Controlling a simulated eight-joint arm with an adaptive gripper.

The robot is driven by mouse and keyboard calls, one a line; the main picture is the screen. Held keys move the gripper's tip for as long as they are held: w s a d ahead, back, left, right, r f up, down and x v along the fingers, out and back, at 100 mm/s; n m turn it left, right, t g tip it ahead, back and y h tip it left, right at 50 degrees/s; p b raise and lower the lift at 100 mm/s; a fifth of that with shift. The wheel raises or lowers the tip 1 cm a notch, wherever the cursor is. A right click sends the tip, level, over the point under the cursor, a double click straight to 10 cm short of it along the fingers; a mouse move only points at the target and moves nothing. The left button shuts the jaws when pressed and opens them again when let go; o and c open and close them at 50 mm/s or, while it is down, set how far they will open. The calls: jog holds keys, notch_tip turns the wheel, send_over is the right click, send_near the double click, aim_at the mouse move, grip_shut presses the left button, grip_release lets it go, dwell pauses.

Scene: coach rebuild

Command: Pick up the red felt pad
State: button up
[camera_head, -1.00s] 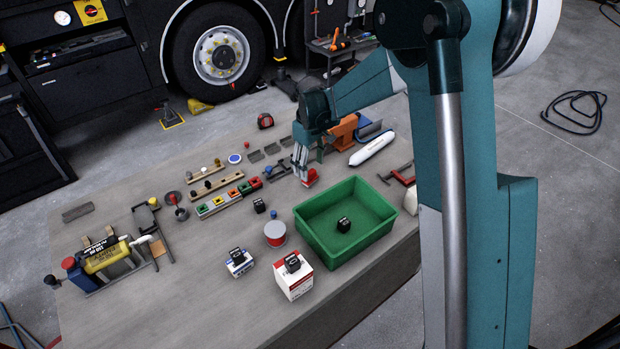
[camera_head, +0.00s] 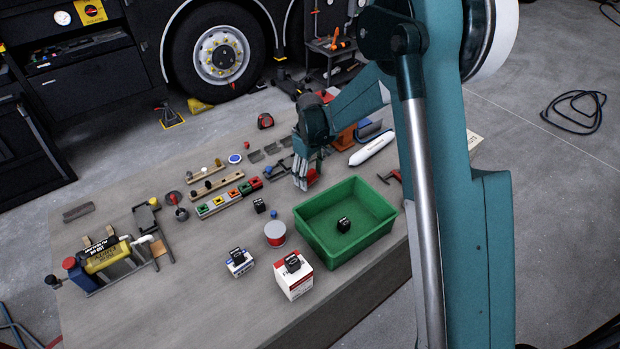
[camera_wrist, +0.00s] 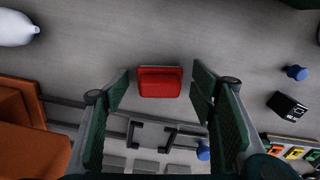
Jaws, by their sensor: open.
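The red felt pad (camera_wrist: 160,82) lies on the grey table in the wrist view, a small red block shape with a raised upper part. It sits between and slightly beyond the tips of my two green-padded fingers, with a gap on each side. In the head view the red pad (camera_head: 312,176) shows partly, just right of my gripper (camera_head: 301,184), whose fingers hide some of it. My gripper is open and empty, pointing down at the table. Its exact height above the table is hard to tell.
A green crate (camera_head: 378,244) holding a black cube stands in front of my gripper. An orange tool (camera_wrist: 35,130) and a white bottle (camera_wrist: 14,28) lie to the left in the wrist view. A black cube (camera_wrist: 287,106) and a blue knob (camera_wrist: 297,72) are at right.

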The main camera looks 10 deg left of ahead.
aim_at(310, 172)
dwell(0.3)
jog(key=c, duration=1)
jog(key=shift+r, duration=5)
